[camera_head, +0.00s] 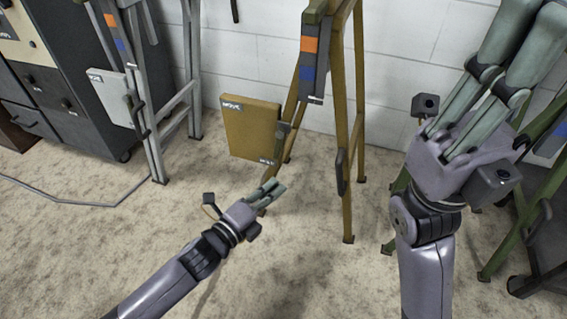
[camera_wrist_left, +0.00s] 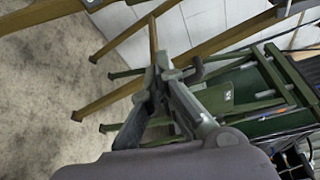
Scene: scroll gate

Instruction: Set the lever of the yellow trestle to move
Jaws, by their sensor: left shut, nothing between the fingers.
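The yellow trestle (camera_head: 349,100) stands upright in the head view, before the white wall. A yellow panel (camera_head: 250,130) is at its left side. The panel's top-left label seems to read MOVE; its lower-right label is too small to read. My left gripper (camera_head: 273,190) is shut and empty, a little below the panel. In the left wrist view, its fingers (camera_wrist_left: 163,75) appear close to a yellow bar (camera_wrist_left: 153,35); contact is unclear. My right gripper (camera_head: 500,70) is raised at the right.
A grey trestle (camera_head: 150,95) with a white panel (camera_head: 110,95) stands at the left beside a dark cabinet (camera_head: 60,105). A green trestle (camera_head: 515,240) stands at the right, partly behind my right arm. Carpet between them is mostly clear.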

